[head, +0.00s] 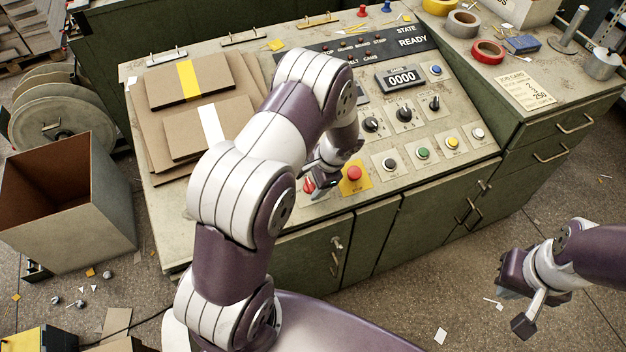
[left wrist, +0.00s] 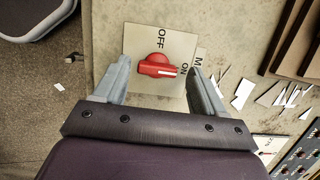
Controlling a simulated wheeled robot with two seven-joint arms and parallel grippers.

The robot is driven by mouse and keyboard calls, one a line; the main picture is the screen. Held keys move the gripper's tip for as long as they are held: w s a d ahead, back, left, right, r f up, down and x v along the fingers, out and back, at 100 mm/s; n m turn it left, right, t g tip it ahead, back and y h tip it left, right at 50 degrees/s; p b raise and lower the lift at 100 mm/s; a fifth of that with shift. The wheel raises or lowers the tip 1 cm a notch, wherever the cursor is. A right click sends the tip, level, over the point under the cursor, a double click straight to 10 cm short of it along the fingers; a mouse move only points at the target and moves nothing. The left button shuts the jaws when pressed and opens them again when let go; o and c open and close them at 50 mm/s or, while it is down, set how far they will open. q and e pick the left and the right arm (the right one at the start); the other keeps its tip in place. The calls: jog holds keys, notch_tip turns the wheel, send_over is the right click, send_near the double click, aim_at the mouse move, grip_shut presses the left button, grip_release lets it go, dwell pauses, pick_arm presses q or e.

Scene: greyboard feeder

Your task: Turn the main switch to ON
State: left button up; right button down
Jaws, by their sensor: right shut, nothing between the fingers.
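The main switch is a red rotary knob (left wrist: 157,66) on a pale plate (left wrist: 140,40) marked OFF and ON. In the left wrist view its handle lies crosswise and its white mark points right, toward ON. In the head view the red knob (head: 308,185) is partly hidden by my left gripper (head: 322,178). In the left wrist view my left gripper (left wrist: 160,70) is open, with a finger on each side of the knob and a visible gap to each. My right gripper (head: 523,322) is shut and empty, low at the right, away from the panel.
A red stop button (head: 354,173) on a yellow plate sits close right of my left gripper. Black knobs, coloured buttons and a counter (head: 402,78) lie beyond. Cardboard stacks (head: 190,80) lie left. An open box (head: 70,210) stands on the floor.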

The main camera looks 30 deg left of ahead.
pick_arm(q)
jog(key=shift+s, duration=0.15)
jog(key=v, duration=1.2)
jog(key=shift+r+b, duration=0.25)
jog(key=shift+b, duration=0.05)
jog(key=shift+d, duration=0.15)
jog(key=s+d+r+n+h, duration=0.1)
jog(key=s+r+n+h, duration=0.1)
jog(key=s+n, duration=0.2)
jog(key=s+d+r+n+t+h, duration=0.1)
jog(key=s+d+r+n+h, duration=0.1)
jog(key=s, duration=0.8)
jog(key=shift+s+d+r+n+t, duration=0.2)
jog(key=shift+d+r+n+t, duration=0.1)
jog(key=shift+n, duration=0.6)
